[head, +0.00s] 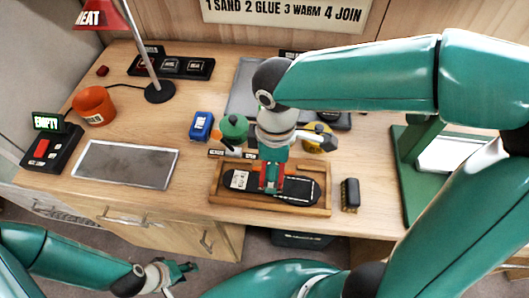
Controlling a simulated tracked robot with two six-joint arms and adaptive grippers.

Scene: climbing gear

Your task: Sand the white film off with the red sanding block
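A long black piece with rounded ends (300,190) lies in a shallow wooden tray (225,204) near the table's front edge. A whitish patch (239,180) shows at its left end; I cannot tell whether it is film or a label. My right gripper (272,176) points down over the piece's middle, shut on the red sanding block (272,183). The block looks to be on or just above the piece, and the gripper partly hides both. My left gripper (184,270) is low in front of the table, apart from everything, with nothing visible in it; its finger gap is unclear.
A dark brush-like block (350,195) stands right of the tray. A blue box (201,126), a green pot (234,130) and a yellow item (318,138) stand behind. A grey plate (126,164), an orange pot (94,106) and a red lamp (159,92) are at left.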

